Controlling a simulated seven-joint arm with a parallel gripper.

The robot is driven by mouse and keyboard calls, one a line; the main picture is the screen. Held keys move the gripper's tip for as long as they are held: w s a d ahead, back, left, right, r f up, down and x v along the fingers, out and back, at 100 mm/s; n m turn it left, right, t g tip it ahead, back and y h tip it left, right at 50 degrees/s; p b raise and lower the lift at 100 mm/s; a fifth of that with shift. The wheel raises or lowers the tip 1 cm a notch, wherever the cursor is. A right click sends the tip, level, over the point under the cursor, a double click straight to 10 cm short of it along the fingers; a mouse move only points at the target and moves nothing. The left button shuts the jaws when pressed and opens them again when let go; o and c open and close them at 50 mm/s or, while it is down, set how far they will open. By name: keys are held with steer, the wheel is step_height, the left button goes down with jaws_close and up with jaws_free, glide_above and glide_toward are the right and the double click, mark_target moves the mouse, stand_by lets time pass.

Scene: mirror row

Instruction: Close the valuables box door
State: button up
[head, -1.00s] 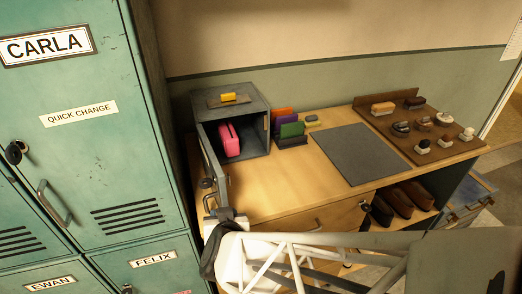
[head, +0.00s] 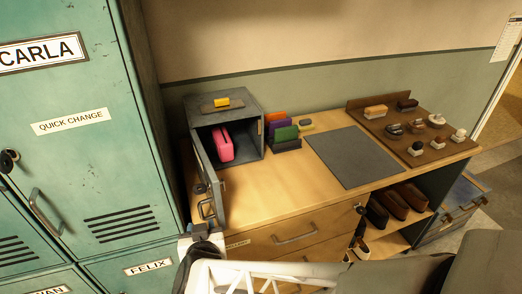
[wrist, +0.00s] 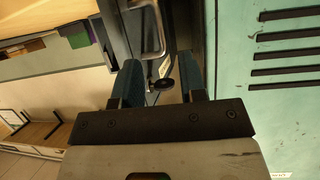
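The grey valuables box (head: 257,104) stands at the left end of the wooden counter. Its door (head: 208,178) is open, swung out toward me along the left side, with a metal handle (head: 205,209) near its free edge. A pink object (head: 223,146) is inside the box. My gripper (head: 199,240) is low in front of the door's free edge, just below the handle. In the wrist view my gripper (wrist: 159,78) has its two blue fingers apart with nothing held. The door's handle (wrist: 160,40) and a black knob (wrist: 160,85) show ahead of and between the fingers.
Green lockers (head: 90,150) stand close on the left, leaving a narrow gap beside the door. A yellow-topped brush (head: 222,103) lies on the box. Coloured upright items (head: 284,133), a grey mat (head: 352,156) and a brush board (head: 372,109) are to the right.

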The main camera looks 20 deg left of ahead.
mark_target(201, 213)
steer(key=shift+x, duration=3.7)
jaws_close()
